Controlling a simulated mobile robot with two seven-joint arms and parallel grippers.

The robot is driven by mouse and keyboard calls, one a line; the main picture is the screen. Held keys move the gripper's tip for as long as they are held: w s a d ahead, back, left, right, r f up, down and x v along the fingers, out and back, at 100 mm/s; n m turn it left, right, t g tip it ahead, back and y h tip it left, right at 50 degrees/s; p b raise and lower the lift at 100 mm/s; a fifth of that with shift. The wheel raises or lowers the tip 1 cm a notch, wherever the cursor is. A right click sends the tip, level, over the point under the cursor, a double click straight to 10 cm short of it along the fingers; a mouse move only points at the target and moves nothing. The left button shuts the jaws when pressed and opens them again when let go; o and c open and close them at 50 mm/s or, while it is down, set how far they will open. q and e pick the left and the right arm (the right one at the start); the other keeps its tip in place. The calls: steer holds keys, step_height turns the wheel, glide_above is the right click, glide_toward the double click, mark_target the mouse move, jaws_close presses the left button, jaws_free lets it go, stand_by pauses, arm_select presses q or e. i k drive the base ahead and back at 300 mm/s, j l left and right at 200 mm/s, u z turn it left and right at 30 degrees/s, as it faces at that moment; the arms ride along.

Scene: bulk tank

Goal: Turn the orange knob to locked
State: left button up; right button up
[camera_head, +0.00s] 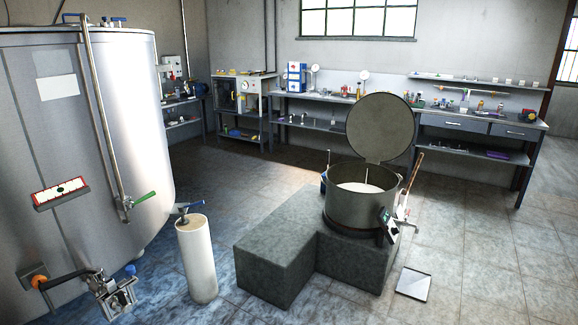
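An orange part (38,281), possibly the knob, is low on the left side of the big steel tank (140,120), near the picture's lower left. A dark lever or pipe runs right from it to a metal valve fitting (112,296) with a blue cap (130,269). I cannot read any locked or unlocked mark at this size. Neither of my grippers is in view.
A white post (198,260) with a blue-handled valve stands right of the tank. A steel pot (360,208) with its round lid raised sits on a stone block (275,262). Benches (340,130) line the back wall. The floor at front right is mostly clear, with a flat panel (413,284).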

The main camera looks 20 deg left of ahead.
mark_target(37, 279)
steer(key=i+j+u, duration=0.1)
steer(key=i+u, duration=0.3)
steer(key=i, duration=0.15)
steer(key=i+l+u, duration=0.1)
steer(key=i+u, duration=0.35)
steer(key=i, duration=0.15)
steer(key=i+u, duration=0.25)
steer(key=i, duration=0.4)
steer(key=i+l+u, duration=0.2)
steer(key=i, duration=0.4)
steer(key=i+u, duration=0.1)
steer(key=u, duration=2.85)
